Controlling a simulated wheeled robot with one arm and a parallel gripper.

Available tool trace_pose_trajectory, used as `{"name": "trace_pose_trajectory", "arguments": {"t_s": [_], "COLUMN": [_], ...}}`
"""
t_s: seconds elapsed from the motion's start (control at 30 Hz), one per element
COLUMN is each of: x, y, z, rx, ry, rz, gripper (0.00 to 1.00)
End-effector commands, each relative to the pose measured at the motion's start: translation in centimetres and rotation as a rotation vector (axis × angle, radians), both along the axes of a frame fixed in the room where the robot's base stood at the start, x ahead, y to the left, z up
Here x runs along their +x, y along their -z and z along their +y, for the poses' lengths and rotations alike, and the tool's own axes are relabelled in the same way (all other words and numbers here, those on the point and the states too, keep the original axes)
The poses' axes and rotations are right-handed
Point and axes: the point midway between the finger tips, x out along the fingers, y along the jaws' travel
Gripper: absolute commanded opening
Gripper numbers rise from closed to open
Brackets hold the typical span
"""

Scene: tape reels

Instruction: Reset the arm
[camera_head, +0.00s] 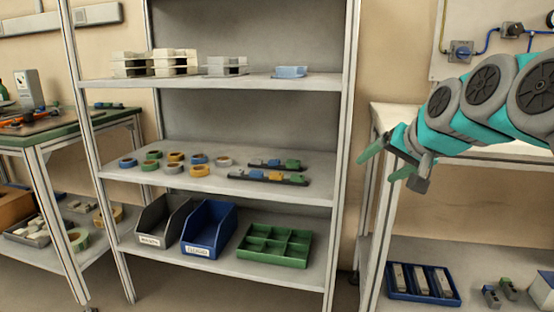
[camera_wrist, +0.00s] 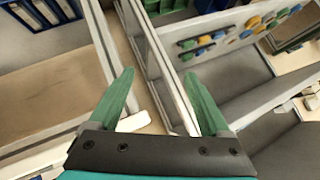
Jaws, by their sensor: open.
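My gripper (camera_head: 382,164) hangs at the right in the head view, in front of the right-hand bench and to the right of the shelf rack. Its two green fingers also show in the wrist view (camera_wrist: 160,100), spread wide apart with nothing between them. The rest of my arm is teal and grey and reaches in from the right edge of the head view.
A blue tray (camera_head: 398,296) sits on the right bench's lower shelf. A green-topped bench (camera_head: 60,127) stands left.

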Motion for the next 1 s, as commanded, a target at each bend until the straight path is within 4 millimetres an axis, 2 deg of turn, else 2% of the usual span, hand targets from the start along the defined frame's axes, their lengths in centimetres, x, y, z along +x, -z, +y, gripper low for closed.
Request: {"name": "trace_pose_trajectory", "arguments": {"t_s": [0.03,0.1,0.2,0.27,0.4,0.5,0.6,0.73,0.83,1.0], "x": [-1.8,-4.5,-9.0,-11.8,-19.5,-24.8,-29.3,-32.9,-34.1,-34.2], "y": [2.6,6.0,11.1,13.8,19.9,23.2,25.6,27.2,27.7,27.7], "z": [1.9,3.8,5.8,6.6,7.2,7.0,6.5,5.9,5.7,5.7], "rx": [-0.034,-0.084,-0.147,-0.185,-0.261,-0.303,-0.327,-0.343,-0.348,-0.348], "ry": [-0.045,-0.100,-0.175,-0.213,-0.297,-0.340,-0.372,-0.393,-0.400,-0.400], "rz": [0.070,0.160,0.302,0.384,0.586,0.715,0.826,0.913,0.940,0.941], "gripper": [0.81,0.81,0.81,0.81,0.81,0.81,0.81,0.81,0.81,0.81]}}
